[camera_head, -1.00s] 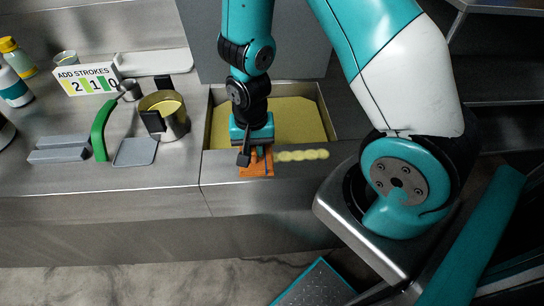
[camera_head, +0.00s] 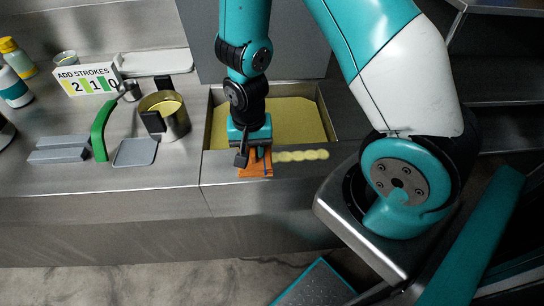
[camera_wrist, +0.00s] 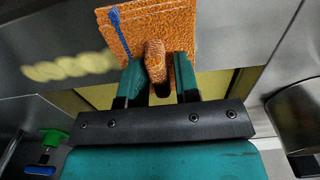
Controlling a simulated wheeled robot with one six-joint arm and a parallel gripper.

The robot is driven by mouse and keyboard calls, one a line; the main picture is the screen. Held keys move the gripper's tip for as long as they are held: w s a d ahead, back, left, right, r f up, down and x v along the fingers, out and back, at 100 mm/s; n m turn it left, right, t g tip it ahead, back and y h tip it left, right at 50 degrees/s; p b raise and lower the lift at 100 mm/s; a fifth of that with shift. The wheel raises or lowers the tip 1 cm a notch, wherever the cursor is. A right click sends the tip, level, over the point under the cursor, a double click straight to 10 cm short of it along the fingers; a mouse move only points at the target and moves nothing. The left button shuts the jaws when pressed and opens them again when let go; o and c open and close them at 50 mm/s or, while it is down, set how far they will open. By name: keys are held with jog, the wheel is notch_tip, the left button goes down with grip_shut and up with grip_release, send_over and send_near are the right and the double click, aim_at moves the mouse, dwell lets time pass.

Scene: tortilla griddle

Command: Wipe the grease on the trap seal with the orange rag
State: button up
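The orange rag (camera_head: 255,166) lies on the steel front ledge (camera_head: 310,168) of the basin, which is the likely trap seal. My gripper (camera_head: 254,152) is above it. In the wrist view my gripper's teal fingers (camera_wrist: 158,78) stand on either side of a raised fold of the rag (camera_wrist: 155,60) and appear closed on it. The rag's flat part spreads beyond the fingers. A pale yellow grease streak (camera_head: 301,156) runs along the ledge just right of the rag; it shows to the left in the wrist view (camera_wrist: 70,67). Any grease under the rag is hidden.
The basin (camera_head: 298,122) behind the ledge holds yellow material. Left of it stand a metal pot (camera_head: 175,122), a grey square dish (camera_head: 135,152), a green curved handle (camera_head: 101,130) and grey bars (camera_head: 58,153). A sign (camera_head: 88,80) reads "ADD STROKES 2 1 0".

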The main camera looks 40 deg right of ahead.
aim_at(252, 148)
jog(key=shift+f, duration=0.3)
grip_shut()
notch_tip(252, 148, up, 5)
jog(key=p, duration=0.4)
jog(key=shift+r, duration=0.15)
